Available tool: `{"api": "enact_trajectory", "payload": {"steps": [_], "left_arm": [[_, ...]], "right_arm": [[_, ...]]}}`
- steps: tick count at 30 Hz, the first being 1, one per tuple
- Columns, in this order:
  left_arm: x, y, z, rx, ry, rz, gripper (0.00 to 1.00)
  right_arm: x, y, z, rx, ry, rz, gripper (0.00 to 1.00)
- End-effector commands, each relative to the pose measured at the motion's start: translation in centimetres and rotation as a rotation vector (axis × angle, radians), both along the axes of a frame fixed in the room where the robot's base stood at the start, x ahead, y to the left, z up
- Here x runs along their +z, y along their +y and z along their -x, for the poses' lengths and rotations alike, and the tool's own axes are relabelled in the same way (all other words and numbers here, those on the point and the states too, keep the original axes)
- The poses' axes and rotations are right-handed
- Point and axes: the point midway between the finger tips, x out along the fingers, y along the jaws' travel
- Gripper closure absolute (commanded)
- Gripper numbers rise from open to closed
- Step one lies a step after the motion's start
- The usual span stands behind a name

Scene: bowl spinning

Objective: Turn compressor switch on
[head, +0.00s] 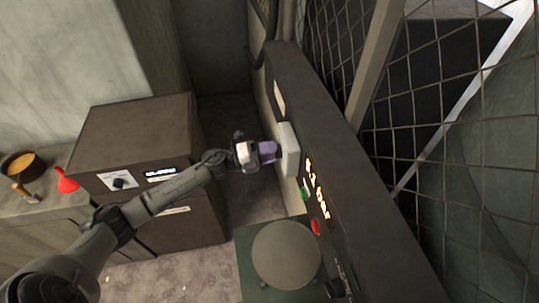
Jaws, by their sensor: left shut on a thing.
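My left gripper (268,152) reaches in from the left, with purple at its tip. It is shut at the near side of a pale grey box (290,150) on the dark panel (345,165). The part between its fingers is hidden, and I cannot make out a separate switch lever there. Below the box, the panel has a glowing orange display (317,188), a green button (304,194) and a red button (315,227). I cannot tell which of these controls is the compressor switch. My right gripper is not in view.
A dark cabinet (135,135) with a dial and small display stands behind my left arm. A round grey disc (286,254) sits below the panel. A wire mesh fence (430,110) closes off the right. A yellow-brown bowl (22,165) and red funnel (67,181) are far left.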

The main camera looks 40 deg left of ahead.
Motion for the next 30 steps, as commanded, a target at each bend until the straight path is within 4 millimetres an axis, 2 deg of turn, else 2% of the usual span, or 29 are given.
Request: {"api": "enact_trajectory", "payload": {"steps": [6,22,23,30], "left_arm": [[-0.22,0.08,-0.01,0.003,-0.029,-0.044,0.78],[-0.20,0.07,0.01,0.002,-0.038,-0.059,0.78],[-0.20,0.07,0.01,0.002,-0.038,-0.059,0.52],[-0.10,0.04,0.00,0.001,-0.039,-0.057,0.30]], "right_arm": [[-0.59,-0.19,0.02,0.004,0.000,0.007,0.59],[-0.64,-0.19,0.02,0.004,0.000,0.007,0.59],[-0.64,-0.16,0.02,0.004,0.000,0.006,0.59],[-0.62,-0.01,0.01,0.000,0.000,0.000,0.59]]}}
